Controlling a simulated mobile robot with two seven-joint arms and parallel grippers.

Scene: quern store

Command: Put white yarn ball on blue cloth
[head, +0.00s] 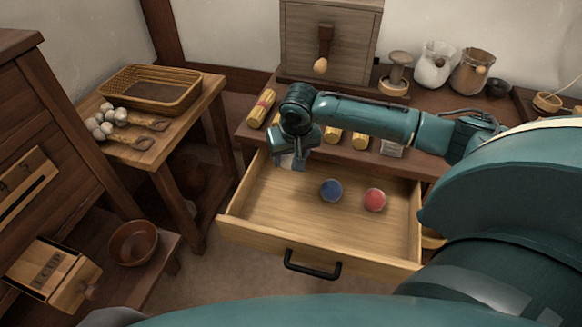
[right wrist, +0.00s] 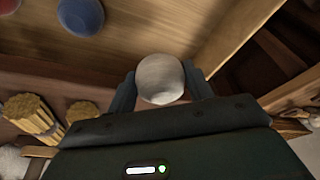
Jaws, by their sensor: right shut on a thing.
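My right gripper (head: 290,163) is over the left part of the open wooden drawer (head: 320,239). It is shut on a white yarn ball (right wrist: 160,78), which sits between its two fingers in the right wrist view. In the head view only a pale bit of the ball (head: 286,160) shows by the fingers. A blue ball (head: 331,190) and a red ball (head: 374,200) lie apart on the drawer's floor. I see no blue cloth in either view. My left gripper is not in view.
The drawer is pulled out from a dark wooden table (head: 425,163) with several yellow bundles, jars and a boxed mechanism (head: 330,40). At left, a small table (head: 170,140) holds a wicker basket (head: 150,88). A brown bowl (head: 133,243) stands lower. The drawer's front part is bare.

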